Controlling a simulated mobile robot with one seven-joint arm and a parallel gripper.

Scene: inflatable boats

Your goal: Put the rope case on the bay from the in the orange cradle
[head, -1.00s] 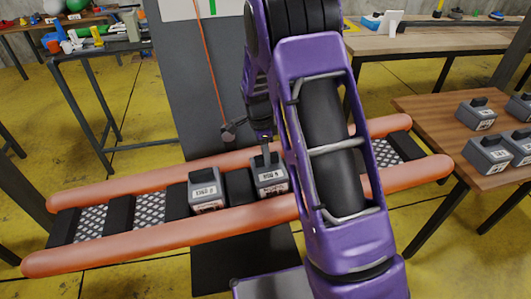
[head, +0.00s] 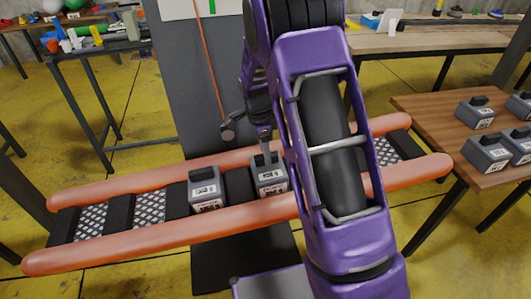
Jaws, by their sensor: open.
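The orange cradle (head: 110,254) is two long orange tubes joined by black cross pads with metal mesh between them. Two grey cases with dark handles and white labels sit in it: a left case (head: 205,186) and a right case (head: 268,178). The label words are too small to read, so I cannot tell which is the rope case. My gripper (head: 266,153) is open, pointing down at the handle of the right case; whether it touches is unclear. Mesh bays show empty at the left (head: 151,208) and far right. My arm hides the cradle's middle right.
A wooden table (head: 425,108) at the right holds several similar grey cases (head: 487,153). A dark upright panel (head: 190,90) stands behind the cradle. Cluttered tables stand at the back left and back right. The yellow floor is clear between them.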

